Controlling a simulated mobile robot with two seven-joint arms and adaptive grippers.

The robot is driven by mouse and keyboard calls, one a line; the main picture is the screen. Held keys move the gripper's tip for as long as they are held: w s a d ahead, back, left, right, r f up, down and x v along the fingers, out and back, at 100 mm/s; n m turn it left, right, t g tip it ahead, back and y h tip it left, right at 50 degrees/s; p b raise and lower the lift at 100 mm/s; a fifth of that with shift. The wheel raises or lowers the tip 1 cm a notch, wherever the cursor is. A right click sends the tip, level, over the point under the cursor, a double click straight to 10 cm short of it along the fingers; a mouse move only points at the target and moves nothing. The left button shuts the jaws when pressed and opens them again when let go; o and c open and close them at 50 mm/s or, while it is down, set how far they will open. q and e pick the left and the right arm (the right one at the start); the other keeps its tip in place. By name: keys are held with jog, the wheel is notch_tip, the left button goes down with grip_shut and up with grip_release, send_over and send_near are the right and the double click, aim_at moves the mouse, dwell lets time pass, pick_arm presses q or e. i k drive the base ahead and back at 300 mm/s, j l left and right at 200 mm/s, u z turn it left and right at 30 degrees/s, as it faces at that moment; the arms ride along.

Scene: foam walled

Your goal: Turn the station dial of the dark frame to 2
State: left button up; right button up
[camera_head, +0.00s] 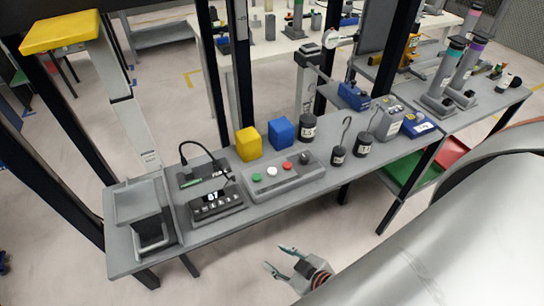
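Dark upright posts of a frame (241,85) stand behind and around a grey workbench (215,238). I cannot make out a numbered station dial on them. My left gripper is not in view.
Yellow (248,144) and blue (281,133) blocks stand behind the panel. A grey tray stand (138,203) fills the left end. Floor before the bench is clear.

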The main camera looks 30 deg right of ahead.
aim_at(304, 159)
jog(key=k+z, duration=0.15)
jog(key=z, duration=0.95)
